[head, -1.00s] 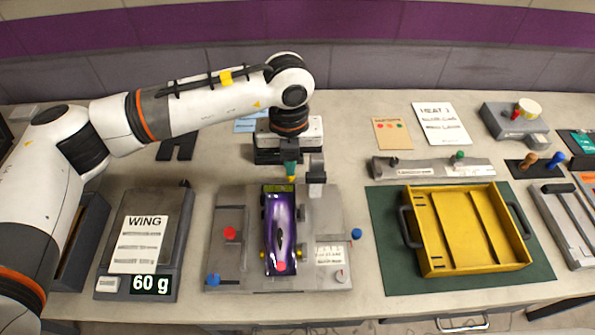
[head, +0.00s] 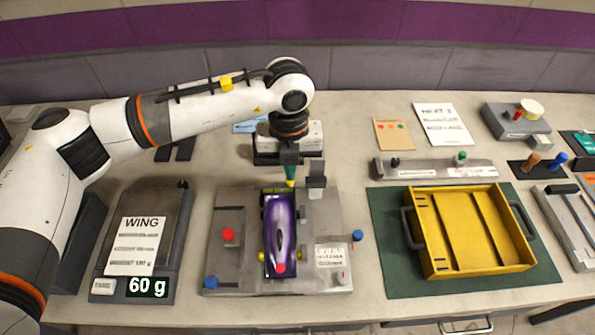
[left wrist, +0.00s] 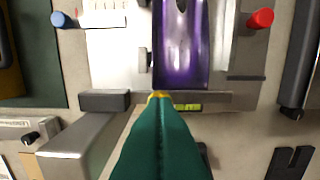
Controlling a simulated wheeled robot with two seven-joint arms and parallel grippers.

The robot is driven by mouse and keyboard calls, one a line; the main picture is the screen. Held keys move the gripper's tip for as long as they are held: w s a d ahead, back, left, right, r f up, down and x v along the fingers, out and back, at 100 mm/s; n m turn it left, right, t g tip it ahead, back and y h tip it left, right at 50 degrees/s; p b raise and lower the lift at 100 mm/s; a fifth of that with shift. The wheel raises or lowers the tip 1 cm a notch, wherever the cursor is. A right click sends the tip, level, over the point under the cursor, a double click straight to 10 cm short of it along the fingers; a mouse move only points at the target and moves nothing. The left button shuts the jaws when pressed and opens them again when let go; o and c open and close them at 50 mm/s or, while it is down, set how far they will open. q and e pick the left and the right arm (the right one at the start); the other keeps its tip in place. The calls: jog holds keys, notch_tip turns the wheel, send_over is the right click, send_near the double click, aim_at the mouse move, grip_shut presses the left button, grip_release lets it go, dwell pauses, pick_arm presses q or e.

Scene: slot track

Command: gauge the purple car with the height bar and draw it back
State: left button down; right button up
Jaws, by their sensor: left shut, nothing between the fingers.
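The purple car (head: 280,232) sits lengthwise on the grey gauge plate (head: 227,262), its red-tipped end toward the front of the table. It also shows in the left wrist view (left wrist: 181,45), where its near end lies just ahead of the fingertips. My left gripper (head: 290,182) points down at the far end of the car. Its green fingers with yellow tips (left wrist: 159,96) are shut with nothing between them. A grey block on a post (head: 317,182) stands at the plate's far edge, right of the fingers. I cannot tell for sure which part is the height bar. My right gripper is out of view.
Red (head: 228,235) and blue (head: 358,236) knobs stand on either side of the car. A scale (head: 107,287) reading 60 g stands left. A yellow tray (head: 468,270) lies on a green mat at the right.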

pick_arm(q)
jog(key=shift+f+b, duration=0.8)
jog(key=shift+f, duration=0.1)
dwell(1.0)
jog(key=shift+r+p, duration=1.7)
jog(key=shift+r, duration=2.4)
jog(key=shift+f, duration=0.1)
